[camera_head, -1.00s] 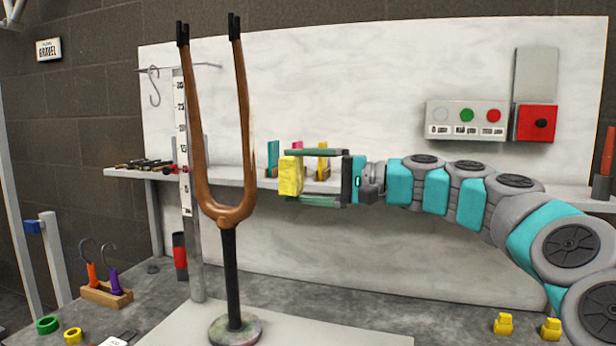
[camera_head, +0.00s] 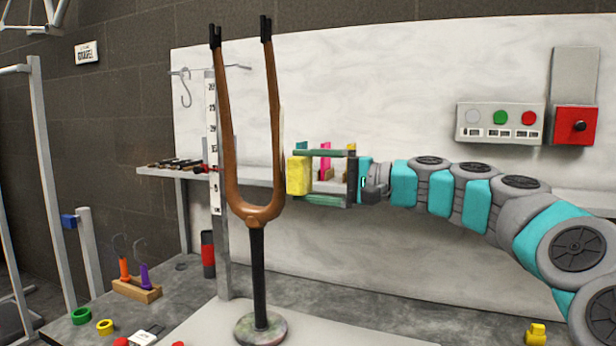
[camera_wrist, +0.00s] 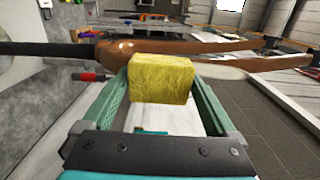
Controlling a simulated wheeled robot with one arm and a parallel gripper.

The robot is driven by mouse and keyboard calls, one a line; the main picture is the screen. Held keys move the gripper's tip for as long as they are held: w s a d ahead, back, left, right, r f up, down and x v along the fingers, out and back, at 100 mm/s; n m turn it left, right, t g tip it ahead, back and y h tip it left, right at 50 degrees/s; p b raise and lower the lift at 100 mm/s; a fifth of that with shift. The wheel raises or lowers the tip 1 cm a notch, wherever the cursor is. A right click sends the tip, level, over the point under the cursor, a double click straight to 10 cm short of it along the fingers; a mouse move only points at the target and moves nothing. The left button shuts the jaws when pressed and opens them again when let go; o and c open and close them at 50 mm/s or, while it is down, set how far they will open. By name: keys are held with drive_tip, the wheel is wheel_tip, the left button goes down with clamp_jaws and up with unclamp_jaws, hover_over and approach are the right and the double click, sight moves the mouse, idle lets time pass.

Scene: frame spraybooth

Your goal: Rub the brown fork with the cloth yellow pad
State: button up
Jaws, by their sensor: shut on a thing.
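The brown fork (camera_head: 256,213) stands upright on a black post with a round base, its two prongs pointing up with black tips. My gripper (camera_head: 299,177) is shut on the yellow pad (camera_head: 298,183), just right of the fork's right prong, at a height above the fork's crotch. Only a sliver of space shows between pad and prong in the head view. In the wrist view the pad (camera_wrist: 161,82) sits between my green fingers, and the fork (camera_wrist: 125,52) runs across right behind it. I cannot tell whether they touch.
A shelf (camera_head: 160,171) with tools and colored upright pieces runs behind the fork. A ruler post (camera_head: 214,150) stands behind it to the left. A wooden block (camera_head: 137,291) with hooks, green (camera_head: 81,316) and yellow rings, and a button box (camera_head: 500,118) are farther off.

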sight(282, 146)
drive_tip(key=shift+x, duration=0.95)
idle(0.3)
drive_tip(key=shift+r+p, duration=2.1)
drive_tip(key=shift+r, duration=0.6)
wheel_tip(282, 146, up, 9)
drive_tip(key=shift+a, duration=0.1)
drive_tip(key=shift+f+b, duration=4.3)
drive_tip(key=shift+f, duration=2.9)
